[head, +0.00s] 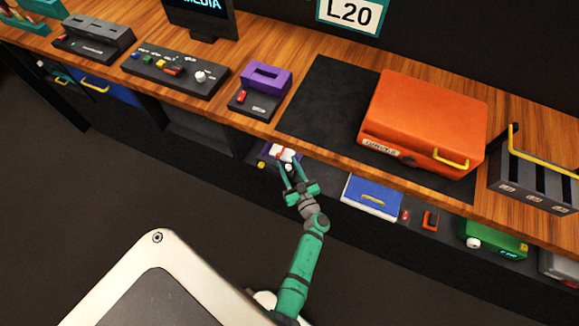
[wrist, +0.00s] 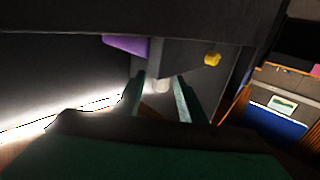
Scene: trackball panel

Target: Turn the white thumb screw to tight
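The white thumb screw (wrist: 162,85) shows in the wrist view as a small pale cylinder under a dark housing, between and just beyond my fingertips. In the head view a small white piece, which looks like the same screw (head: 289,167), sits at the front of the trackball panel below the wooden counter. My gripper (head: 288,168) reaches up to it from below, with its green fingers apart. In the wrist view my gripper (wrist: 160,86) also has a clear gap between the fingers. I cannot tell whether either finger touches the screw. Any tight marking is not visible.
A yellow knob (wrist: 212,59) is close to the right of the screw in the wrist view. The wooden counter (head: 330,165) overhangs the panel. Open floor lies to the left.

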